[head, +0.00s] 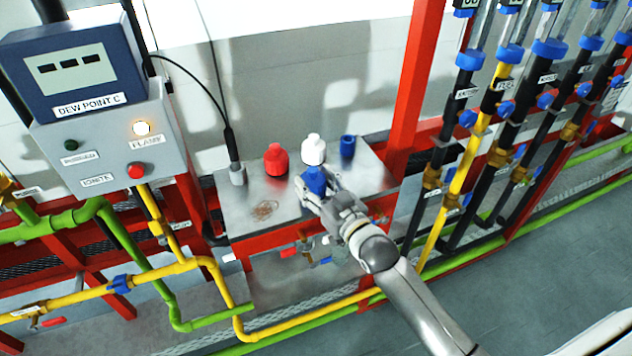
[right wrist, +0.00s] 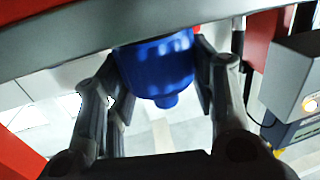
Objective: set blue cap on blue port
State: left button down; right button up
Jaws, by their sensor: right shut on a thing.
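The blue cap (head: 314,180) is held between the fingers of my right gripper (head: 316,194), at the front edge of the metal table top. The right wrist view shows the same blue cap (right wrist: 157,68) with a finger on each side, its narrow knob pointing down in the picture. The head view does not show clearly whether its base touches the plate. The blue port (head: 347,146) is a short blue open cylinder at the back right of the plate, apart from the cap and uncovered. My left gripper is out of view.
A red cap (head: 276,160) and a white cap (head: 313,149) stand on the metal plate (head: 240,210) behind the gripper. A grey probe with a cable (head: 237,172) stands at left. A red post (head: 410,90) and several vertical pipes rise at right.

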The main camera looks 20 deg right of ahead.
jog(key=shift+f, duration=0.2)
jog(key=o, duration=1)
jog(key=shift+r, duration=0.15)
jog(key=shift+r, duration=0.15)
jog(key=b+v, duration=0.2)
jog(key=v, duration=1)
